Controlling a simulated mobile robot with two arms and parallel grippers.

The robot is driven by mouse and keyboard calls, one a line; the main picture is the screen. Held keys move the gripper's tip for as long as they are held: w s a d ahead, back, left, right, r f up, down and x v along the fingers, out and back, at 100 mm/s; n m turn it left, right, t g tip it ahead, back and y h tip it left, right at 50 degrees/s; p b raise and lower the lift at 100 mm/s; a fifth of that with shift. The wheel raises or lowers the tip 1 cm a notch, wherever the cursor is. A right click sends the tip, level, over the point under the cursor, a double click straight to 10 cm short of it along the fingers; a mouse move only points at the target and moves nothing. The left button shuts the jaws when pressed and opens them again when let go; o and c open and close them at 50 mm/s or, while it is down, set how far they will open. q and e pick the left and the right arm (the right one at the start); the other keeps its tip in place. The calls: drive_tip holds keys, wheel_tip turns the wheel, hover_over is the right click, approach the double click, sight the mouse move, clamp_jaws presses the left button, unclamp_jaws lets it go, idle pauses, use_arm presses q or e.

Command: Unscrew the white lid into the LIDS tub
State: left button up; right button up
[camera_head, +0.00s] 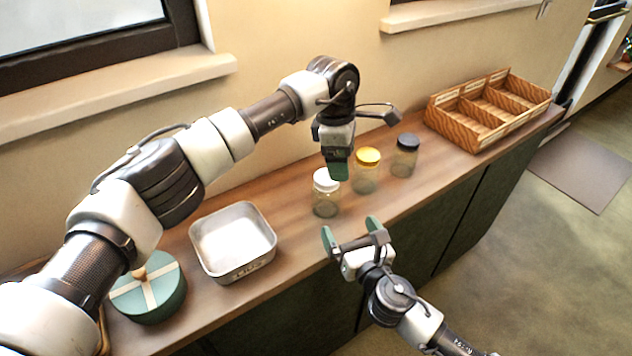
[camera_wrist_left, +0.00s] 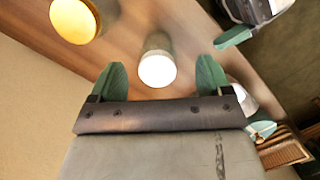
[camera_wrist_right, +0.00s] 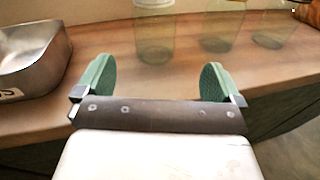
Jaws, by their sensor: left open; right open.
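A clear jar with a white lid (camera_head: 325,181) stands upright on the wooden counter, nearest the metal tub in a row of 3 jars. The lid (camera_wrist_left: 157,70) shows between the open fingers of my left gripper (camera_wrist_left: 160,80) in the left wrist view. In the head view my left gripper (camera_head: 338,165) is above and beside this lid, open and empty. My right gripper (camera_head: 350,236) is open and empty, in front of the jar at the counter's front edge. The jar body (camera_wrist_right: 154,40) shows ahead of its fingers. The metal tub (camera_head: 233,243) marked LIDS is empty.
A jar with a yellow lid (camera_head: 367,157) and a jar with a dark lid (camera_head: 405,142) stand to the right. A wooden compartment crate (camera_head: 470,139) is at the far right. A round green box (camera_head: 148,290) sits left of the tub.

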sight(332, 202)
use_arm(q)
drive_tip(key=a+r+y, duration=0.1)
drive_tip(key=w+a+r, duration=0.1)
drive_tip(key=shift+w+a+r+y, duration=0.15)
drive_tip(key=shift+a+y, duration=0.2)
drive_tip(key=shift+y, duration=0.05)
use_arm(e)
drive_tip(key=shift+w+a+r+n+y, duration=0.2)
drive_tip(key=shift+w+a+n+y, duration=0.1)
drive_tip(key=shift+n, duration=0.5)
use_arm(q)
drive_tip(key=shift+a+r, duration=0.1)
use_arm(e)
drive_tip(key=shift+w+a, duration=0.15)
drive_tip(key=shift+w, duration=0.05)
drive_tip(key=x, duration=1)
